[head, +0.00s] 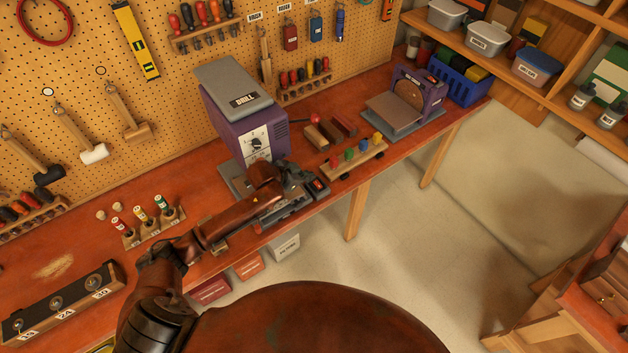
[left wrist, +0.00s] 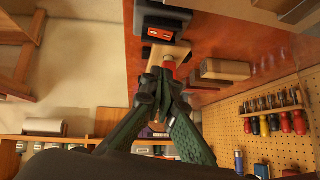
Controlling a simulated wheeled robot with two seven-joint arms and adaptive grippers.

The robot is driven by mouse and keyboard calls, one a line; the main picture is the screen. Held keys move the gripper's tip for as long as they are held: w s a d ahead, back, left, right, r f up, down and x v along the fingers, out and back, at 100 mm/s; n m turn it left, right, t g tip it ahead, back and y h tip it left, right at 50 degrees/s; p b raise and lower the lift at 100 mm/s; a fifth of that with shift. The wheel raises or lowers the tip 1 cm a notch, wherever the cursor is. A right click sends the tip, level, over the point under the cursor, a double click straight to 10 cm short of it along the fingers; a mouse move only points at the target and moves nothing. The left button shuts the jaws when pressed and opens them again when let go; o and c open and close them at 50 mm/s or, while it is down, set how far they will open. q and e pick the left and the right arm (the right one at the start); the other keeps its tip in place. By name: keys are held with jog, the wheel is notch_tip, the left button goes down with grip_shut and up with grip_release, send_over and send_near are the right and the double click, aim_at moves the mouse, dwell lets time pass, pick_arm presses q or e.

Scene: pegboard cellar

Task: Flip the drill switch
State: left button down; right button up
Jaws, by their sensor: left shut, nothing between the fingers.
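The drill (head: 243,112) is a purple and grey machine marked DRILL, standing at the back of the bench with a pale dial plate on its front. A small dark box with a red-orange face (head: 318,184) sits near the bench's front edge. It also shows at the top of the left wrist view (left wrist: 165,32); its switch position is too small to tell. My left gripper (head: 306,181) is close beside this box, in front of the drill. Its fingers (left wrist: 165,78) are shut and empty. Contact with the box cannot be told. My right gripper is not in view.
A rack of coloured pegs (head: 352,158) and wooden blocks (head: 331,131) lie to the right of the box. A purple disc sander (head: 418,98) stands farther right. A small vial rack (head: 152,228) is left of my arm. Open floor lies beyond the bench front.

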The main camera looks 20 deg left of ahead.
aim_at(318, 185)
pick_arm(q)
jog(key=x, duration=0.3)
jog(key=shift+w+d+f, duration=0.15)
jog(key=shift+w+f, duration=0.1)
jog(key=f, duration=0.1)
jog(key=f+p, duration=0.1)
jog(key=f, duration=0.1)
jog(key=shift+w+f, duration=0.2)
jog(key=shift+w, duration=0.2)
jog(key=shift+f, duration=0.55)
